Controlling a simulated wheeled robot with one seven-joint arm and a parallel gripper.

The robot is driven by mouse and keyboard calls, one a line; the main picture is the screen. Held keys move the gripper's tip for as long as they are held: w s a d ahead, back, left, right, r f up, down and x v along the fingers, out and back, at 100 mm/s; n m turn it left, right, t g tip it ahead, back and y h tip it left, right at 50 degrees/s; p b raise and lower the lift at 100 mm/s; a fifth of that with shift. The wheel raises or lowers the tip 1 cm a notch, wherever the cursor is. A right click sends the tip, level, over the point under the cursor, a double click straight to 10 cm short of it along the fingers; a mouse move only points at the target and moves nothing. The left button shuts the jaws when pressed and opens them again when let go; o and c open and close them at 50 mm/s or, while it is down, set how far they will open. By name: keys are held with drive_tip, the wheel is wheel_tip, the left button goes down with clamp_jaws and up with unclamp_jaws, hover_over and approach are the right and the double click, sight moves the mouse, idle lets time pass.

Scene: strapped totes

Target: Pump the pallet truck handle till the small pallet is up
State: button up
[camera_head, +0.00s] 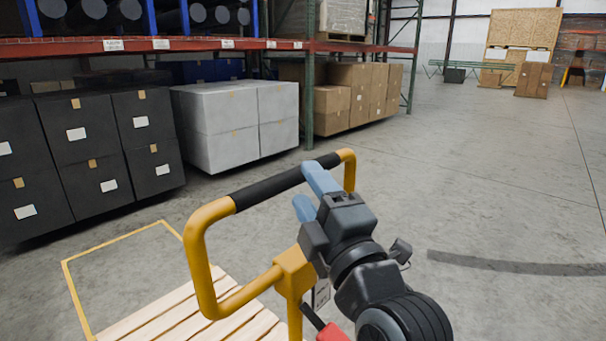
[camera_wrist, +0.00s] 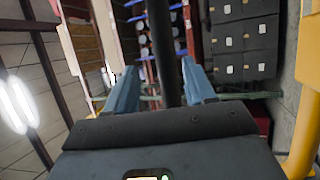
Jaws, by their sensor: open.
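The pallet truck handle (camera_head: 205,265) is a yellow loop with a black grip bar (camera_head: 268,189) across its top. My gripper (camera_head: 312,194) is at the right part of this bar, its two blue fingers apart, one on the upper side and one on the lower side. In the wrist view the black bar (camera_wrist: 162,45) runs between the open fingers (camera_wrist: 160,88), with gaps on both sides. The small pallet (camera_head: 190,318), with pale wooden slats, is low at the bottom left, partly cut off. Its height above the floor cannot be told.
A yellow outline (camera_head: 112,247) on the floor surrounds the pallet's far end. Black boxes (camera_head: 85,160), white boxes (camera_head: 238,120) and brown cartons (camera_head: 350,95) stand under a rack (camera_head: 190,45) behind. Open concrete floor (camera_head: 490,190) lies to the right.

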drive_tip(key=shift+x, duration=1.2)
drive_tip(key=shift+c, duration=0.5)
